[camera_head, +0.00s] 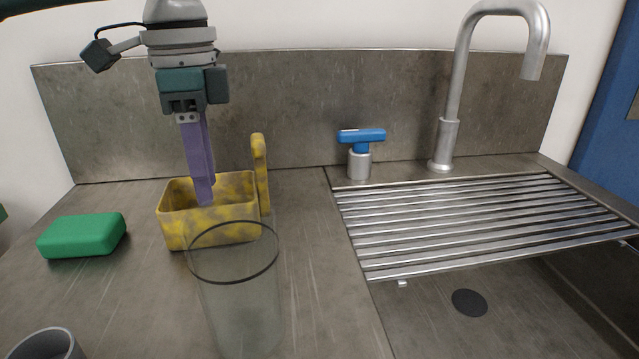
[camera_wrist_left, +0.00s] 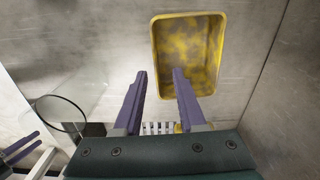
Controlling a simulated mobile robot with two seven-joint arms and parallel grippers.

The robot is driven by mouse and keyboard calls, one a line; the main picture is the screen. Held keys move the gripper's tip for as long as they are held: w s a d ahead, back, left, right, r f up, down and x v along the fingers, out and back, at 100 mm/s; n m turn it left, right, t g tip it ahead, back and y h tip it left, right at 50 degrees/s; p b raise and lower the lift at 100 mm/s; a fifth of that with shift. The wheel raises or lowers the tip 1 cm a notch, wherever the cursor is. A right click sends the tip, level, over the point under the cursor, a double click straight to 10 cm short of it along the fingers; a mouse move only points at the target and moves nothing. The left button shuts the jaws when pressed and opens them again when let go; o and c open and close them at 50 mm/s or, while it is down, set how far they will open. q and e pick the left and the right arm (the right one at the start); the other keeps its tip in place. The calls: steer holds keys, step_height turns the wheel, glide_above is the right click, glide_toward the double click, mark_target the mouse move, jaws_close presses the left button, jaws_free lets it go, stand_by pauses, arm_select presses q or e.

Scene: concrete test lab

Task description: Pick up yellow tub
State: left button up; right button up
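The yellow mottled tub (camera_head: 183,233) stands upright on the metal counter, open at the top. A tall yellow upright piece (camera_head: 260,170) is at its right end; I cannot tell whether it is part of the tub. My left gripper (camera_head: 204,196) points down over the tub, its purple finger overlapping the opening. In the left wrist view, the tub (camera_wrist_left: 188,58) is at the upper right. Small purple fingers of my right gripper (camera_wrist_left: 22,145) show at the lower left.
A clear glass (camera_head: 240,300) stands close in front of the tub. A green block (camera_head: 82,236) lies to its left, and a grey cup (camera_head: 48,346) is at the front left. A blue-handled tap (camera_head: 361,145), a metal faucet (camera_head: 446,130) and a slatted rack (camera_head: 480,228) are right.

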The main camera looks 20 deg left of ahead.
arm_select(q)
steer(key=f, duration=0.5)
steer(key=shift+s+d, duration=0.15)
steer(key=shift+d, duration=0.2)
jaws_close()
stand_by(1.0)
